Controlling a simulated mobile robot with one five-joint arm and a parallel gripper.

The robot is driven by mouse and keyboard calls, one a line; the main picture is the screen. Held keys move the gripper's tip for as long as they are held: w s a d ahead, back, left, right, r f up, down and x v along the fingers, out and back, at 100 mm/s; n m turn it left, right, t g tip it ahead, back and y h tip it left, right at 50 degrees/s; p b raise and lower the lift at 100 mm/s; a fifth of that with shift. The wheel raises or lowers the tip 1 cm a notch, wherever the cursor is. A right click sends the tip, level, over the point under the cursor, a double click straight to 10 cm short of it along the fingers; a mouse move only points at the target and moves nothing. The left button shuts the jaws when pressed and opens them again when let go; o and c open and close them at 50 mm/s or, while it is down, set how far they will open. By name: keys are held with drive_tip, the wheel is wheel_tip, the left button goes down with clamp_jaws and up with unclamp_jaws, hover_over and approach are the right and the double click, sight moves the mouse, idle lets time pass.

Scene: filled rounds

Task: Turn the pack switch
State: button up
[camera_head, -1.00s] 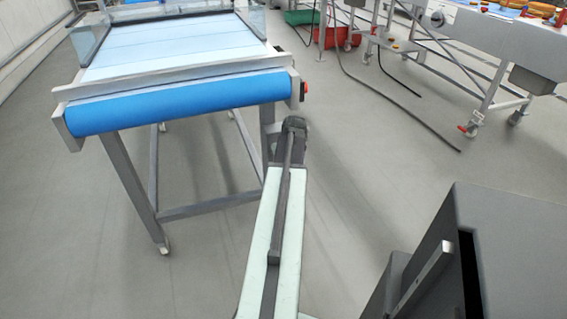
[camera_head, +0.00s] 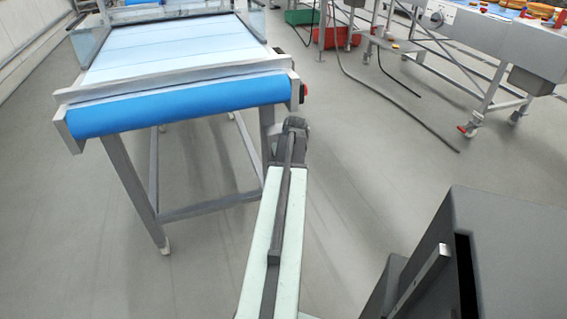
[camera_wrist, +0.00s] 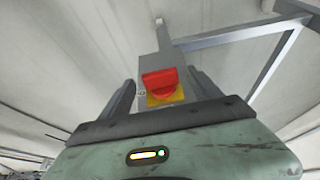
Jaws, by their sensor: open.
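The pack switch is a red rotary knob (camera_wrist: 159,82) on a yellow plate (camera_wrist: 166,99), fixed to a grey box (camera_wrist: 150,66). It shows in the middle of the wrist view. My gripper (camera_wrist: 162,78) is open, with one dark finger to the left of the switch and one to the right. Nothing is between the fingers that they touch, as far as I can see; the depth gap is hard to tell. In the head view a small red part (camera_head: 304,90) shows at the right side of the conveyor's near end, just above the end of my arm (camera_head: 295,124).
The conveyor (camera_head: 180,108) with a blue roller stands at the left on metal legs (camera_head: 138,190). A second machine (camera_head: 510,50) on castors stands at the back right, with red and green crates (camera_head: 347,38) and hoses nearby.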

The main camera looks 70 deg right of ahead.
drive_tip(key=p+v, duration=0.5)
drive_tip(key=v, duration=0.1)
drive_tip(key=shift+r, duration=0.35)
drive_tip(key=shift+a, duration=0.15)
